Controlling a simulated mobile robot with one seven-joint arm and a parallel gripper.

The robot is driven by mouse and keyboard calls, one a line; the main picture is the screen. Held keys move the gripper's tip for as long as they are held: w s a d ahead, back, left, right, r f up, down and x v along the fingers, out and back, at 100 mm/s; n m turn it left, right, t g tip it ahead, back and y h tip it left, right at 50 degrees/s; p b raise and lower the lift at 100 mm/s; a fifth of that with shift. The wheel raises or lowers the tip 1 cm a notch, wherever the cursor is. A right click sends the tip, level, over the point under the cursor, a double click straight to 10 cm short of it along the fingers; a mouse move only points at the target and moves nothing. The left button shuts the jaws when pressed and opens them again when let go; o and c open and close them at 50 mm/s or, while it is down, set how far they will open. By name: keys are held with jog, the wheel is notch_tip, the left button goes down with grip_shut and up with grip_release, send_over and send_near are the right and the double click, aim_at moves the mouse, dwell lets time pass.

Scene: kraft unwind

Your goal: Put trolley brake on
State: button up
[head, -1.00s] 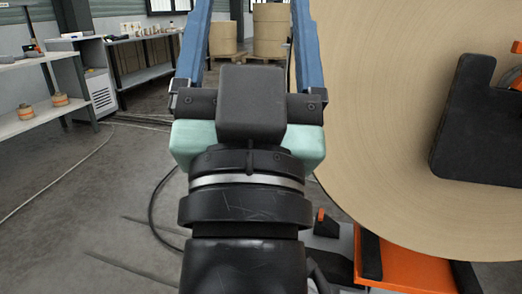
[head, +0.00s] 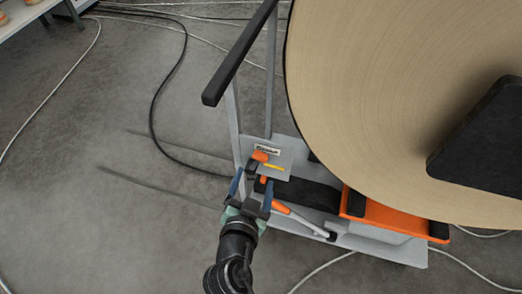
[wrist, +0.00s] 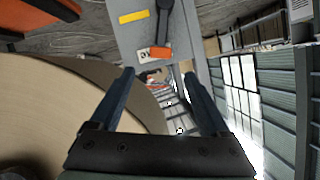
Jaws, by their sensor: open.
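The trolley (head: 390,247) is a grey frame on the floor at the lower middle of the head view, carrying a large tan roll. A lever with an orange handle (head: 260,156) sits on its grey plate, near a white label and a yellow strip. In the wrist view the lever shows as a black arm with an orange end (wrist: 158,52), beside a partly hidden label. My gripper (head: 253,180) is open and empty at the plate, near the lever. In the wrist view its fingertips (wrist: 159,74) are apart, just below the orange end; contact cannot be told.
The large tan roll (head: 365,90) stands close on the right. A black-topped handle bar (head: 238,55) rises behind the plate. A grey rod with an orange end (head: 300,217) lies just right of my gripper.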

aim_at(260, 158)
jog(key=x, duration=1)
jog(key=shift+c, duration=0.3)
grip_shut()
dwell(1.0)
